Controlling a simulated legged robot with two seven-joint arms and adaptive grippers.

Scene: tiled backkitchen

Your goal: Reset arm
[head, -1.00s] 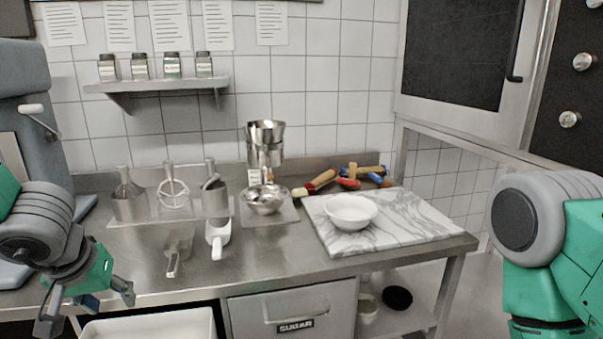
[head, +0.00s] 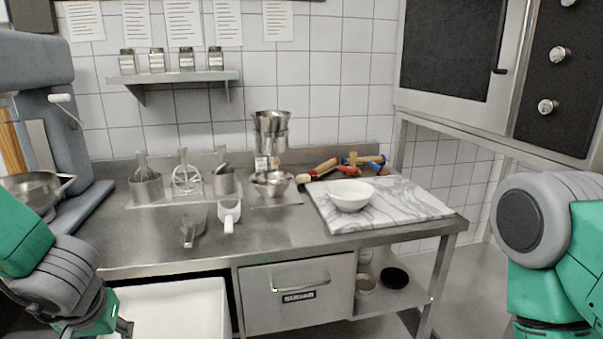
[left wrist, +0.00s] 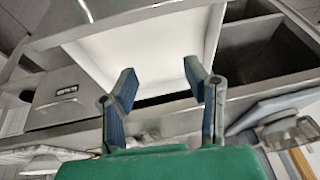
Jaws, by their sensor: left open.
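My left gripper (left wrist: 158,85) is open and empty in the left wrist view, its two blue-padded fingers spread apart. Beyond it in that view is a white bin (left wrist: 150,45) below the counter edge. In the head view my left arm comes in at the lower left, and part of the left gripper (head: 122,328) shows at the bottom edge, in front of the white bin (head: 175,310). My right arm (head: 540,240) shows at the right edge, but its gripper is out of view.
The steel counter (head: 270,230) holds a marble board (head: 410,205) with a white bowl (head: 350,195), a white scoop (head: 229,215), a metal scoop (head: 193,225) and utensil holders. A grey mixer (head: 75,120) stands at left. A sugar drawer (head: 300,300) and lower shelf (head: 400,297) are below.

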